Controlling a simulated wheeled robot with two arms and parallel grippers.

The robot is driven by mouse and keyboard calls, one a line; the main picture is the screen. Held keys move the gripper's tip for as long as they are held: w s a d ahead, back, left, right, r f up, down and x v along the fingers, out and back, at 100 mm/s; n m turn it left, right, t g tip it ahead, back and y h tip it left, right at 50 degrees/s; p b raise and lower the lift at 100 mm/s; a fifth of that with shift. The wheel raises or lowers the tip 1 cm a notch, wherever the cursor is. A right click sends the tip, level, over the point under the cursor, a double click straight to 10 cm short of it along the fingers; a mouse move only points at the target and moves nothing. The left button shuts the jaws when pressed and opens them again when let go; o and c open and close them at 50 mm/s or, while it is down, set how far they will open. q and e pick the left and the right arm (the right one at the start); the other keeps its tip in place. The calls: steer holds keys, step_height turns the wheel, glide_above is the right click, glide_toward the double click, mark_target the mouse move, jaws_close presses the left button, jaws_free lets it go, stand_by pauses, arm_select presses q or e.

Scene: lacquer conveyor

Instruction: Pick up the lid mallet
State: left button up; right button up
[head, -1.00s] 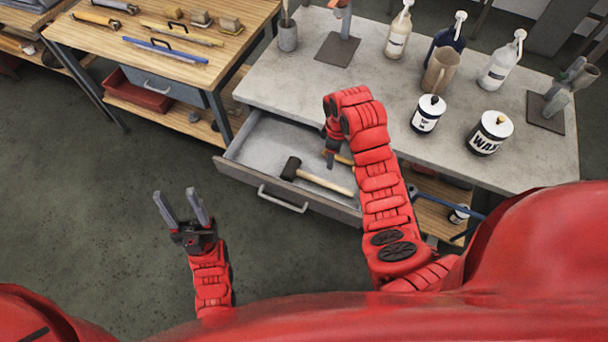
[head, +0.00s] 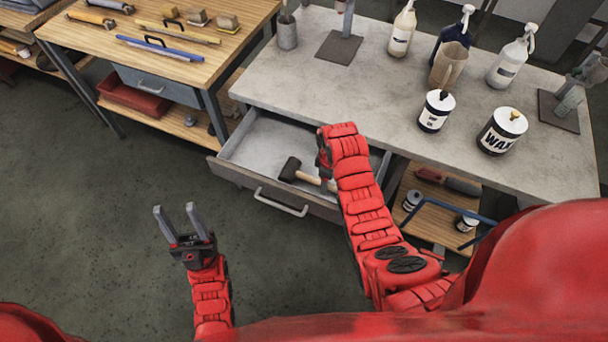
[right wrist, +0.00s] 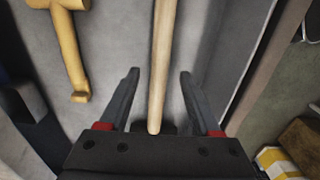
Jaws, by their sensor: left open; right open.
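The lid mallet (head: 290,169), with a black head and a pale wooden handle, lies in the open drawer (head: 235,176). My right arm covers the end of its handle in the head view. In the right wrist view the mallet's handle (right wrist: 164,55) runs lengthwise between the fingers of my right gripper (right wrist: 158,74). That gripper is open, one finger on each side, with a visible gap to the handle. Its fingers are mostly hidden in the head view. My left gripper (head: 176,208) is open and empty above the floor, left of the drawer.
A yellow T-shaped tool (right wrist: 68,45) lies left of the handle in the drawer. A wooden bench (head: 100,45) with tools stands at left.

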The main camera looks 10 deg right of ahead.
steer(key=shift+f, duration=1)
steer(key=shift+c, duration=0.2)
jaws_close()
